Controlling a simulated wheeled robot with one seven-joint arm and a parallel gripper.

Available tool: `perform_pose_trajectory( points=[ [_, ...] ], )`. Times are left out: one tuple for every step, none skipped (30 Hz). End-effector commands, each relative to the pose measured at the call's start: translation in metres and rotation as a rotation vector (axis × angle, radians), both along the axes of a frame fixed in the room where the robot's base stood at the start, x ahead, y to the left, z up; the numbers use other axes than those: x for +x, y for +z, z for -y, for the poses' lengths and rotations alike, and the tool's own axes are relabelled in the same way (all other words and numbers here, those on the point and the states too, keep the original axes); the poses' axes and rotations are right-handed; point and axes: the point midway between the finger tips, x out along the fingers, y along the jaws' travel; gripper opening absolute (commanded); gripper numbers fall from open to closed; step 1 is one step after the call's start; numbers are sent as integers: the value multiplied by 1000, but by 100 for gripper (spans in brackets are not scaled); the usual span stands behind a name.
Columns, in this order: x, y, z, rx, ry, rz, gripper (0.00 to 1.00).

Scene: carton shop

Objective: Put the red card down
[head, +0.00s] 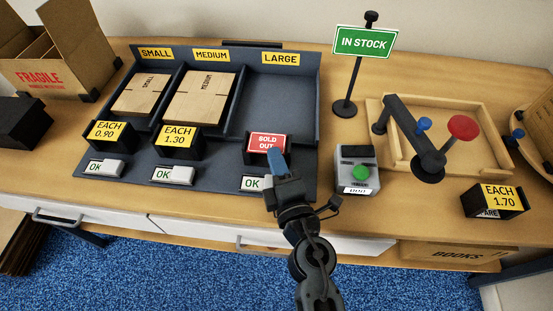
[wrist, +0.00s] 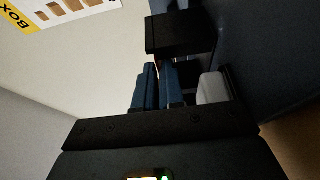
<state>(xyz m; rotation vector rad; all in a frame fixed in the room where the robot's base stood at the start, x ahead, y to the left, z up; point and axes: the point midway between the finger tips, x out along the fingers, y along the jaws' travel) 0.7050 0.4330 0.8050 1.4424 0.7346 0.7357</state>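The red "SOLD OUT" card (head: 267,141) stands upright at the front of the LARGE bay, facing the head camera. My gripper (head: 277,161) is just in front of it, its blue fingertips overlapping the card's lower right part in the head view. In the wrist view the blue fingers of my gripper (wrist: 158,86) are close together with a narrow gap. A black holder (wrist: 180,34) is ahead of the fingers in the wrist view.
The LARGE bay (head: 278,100) is empty; the SMALL and MEDIUM bays hold flat cartons (head: 205,98). Yellow price cards (head: 178,135) stand to the left. A grey device with a green button (head: 358,170), the "IN STOCK" sign (head: 365,42) and a lever frame (head: 490,150) are to the right.

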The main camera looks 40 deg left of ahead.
Motion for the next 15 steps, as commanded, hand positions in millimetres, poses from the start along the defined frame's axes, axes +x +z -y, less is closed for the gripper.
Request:
perform_pose_trajectory(
  points=[
    [0, 0, 0, 0, 0, 0, 13],
    [0, 0, 0, 0, 0, 0, 16],
    [0, 0, 0, 0, 0, 0, 20],
    [0, 0, 0, 0, 0, 0, 23],
    [0, 1, 0, 0, 0, 0, 26],
    [0, 1, 0, 0, 0, 0, 27],
    [0, 1, 0, 0, 0, 0, 27],
    [0, 1, 0, 0, 0, 0, 27],
    [0, 1, 0, 1, 0, -1, 27],
    [0, 1, 0, 1, 0, -1, 27],
    [0, 1, 0, 1, 0, -1, 27],
    [0, 1, 0, 1, 0, -1, 27],
    [0, 2, 0, 1, 0, -1, 27],
    [0, 3, 0, 1, 0, -1, 27],
    [0, 5, 0, 1, 0, -1, 27]
  ],
)
